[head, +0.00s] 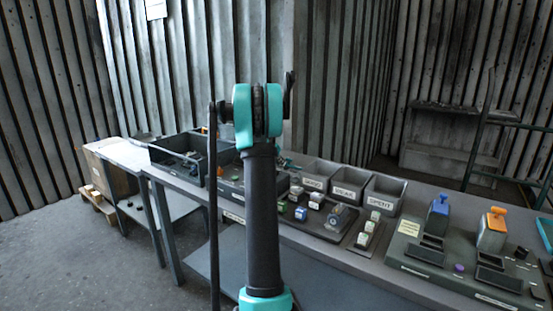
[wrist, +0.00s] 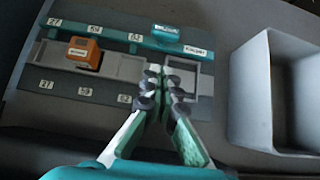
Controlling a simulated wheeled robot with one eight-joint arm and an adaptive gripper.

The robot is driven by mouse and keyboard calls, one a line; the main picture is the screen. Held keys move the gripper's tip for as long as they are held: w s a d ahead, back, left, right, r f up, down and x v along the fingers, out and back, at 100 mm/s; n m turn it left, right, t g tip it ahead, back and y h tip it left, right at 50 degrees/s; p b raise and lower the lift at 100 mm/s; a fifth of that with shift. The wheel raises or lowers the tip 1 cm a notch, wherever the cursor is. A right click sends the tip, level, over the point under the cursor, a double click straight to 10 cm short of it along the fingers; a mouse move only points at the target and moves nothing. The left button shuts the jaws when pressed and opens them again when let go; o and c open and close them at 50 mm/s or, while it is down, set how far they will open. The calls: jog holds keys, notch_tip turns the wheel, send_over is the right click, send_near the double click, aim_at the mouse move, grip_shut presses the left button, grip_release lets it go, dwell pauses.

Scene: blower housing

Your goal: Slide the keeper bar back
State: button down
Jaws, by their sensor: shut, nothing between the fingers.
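In the wrist view a dark fixture (wrist: 60,85) has a grey channel with numbered white labels above and below it. A teal bar (wrist: 120,40) runs along its upper edge, probably the keeper bar, with a raised teal piece (wrist: 172,31) near its right end. An orange block (wrist: 84,53) sits in the channel at left. My gripper (wrist: 160,75) is shut and empty, its tips over the right part of the channel, below the teal bar. Whether the tips touch anything is unclear. In the head view my arm hides the gripper.
A pale grey open bin (wrist: 255,95) stands close to the right of the fixture. In the head view, grey labelled bins (head: 385,193), small blocks and a station with blue (head: 438,210) and orange (head: 493,222) topped blocks crowd the long bench to the right.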

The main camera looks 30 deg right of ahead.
aim_at(289, 159)
jog(key=shift+w+d+r, duration=0.1)
jog(key=shift+w+d, duration=0.25)
jog(key=shift+d, duration=0.5)
jog(key=shift+w+d, duration=0.35)
jog(key=shift+d, duration=0.5)
jog(key=shift+d, duration=0.1)
jog(key=shift+w+d+r, duration=0.1)
jog(key=shift+w+d, duration=0.25)
jog(key=shift+d, duration=0.4)
jog(key=shift+w+d, duration=0.3)
jog(key=shift+d, duration=0.4)
jog(key=shift+a, duration=0.35)
jog(key=a, duration=0.1)
jog(key=s+a, duration=0.2)
jog(key=a, duration=0.1)
jog(key=shift+r, duration=0.4)
jog(key=v, duration=0.8)
jog(key=shift+a+r, duration=0.2)
jog(key=shift+a, duration=0.05)
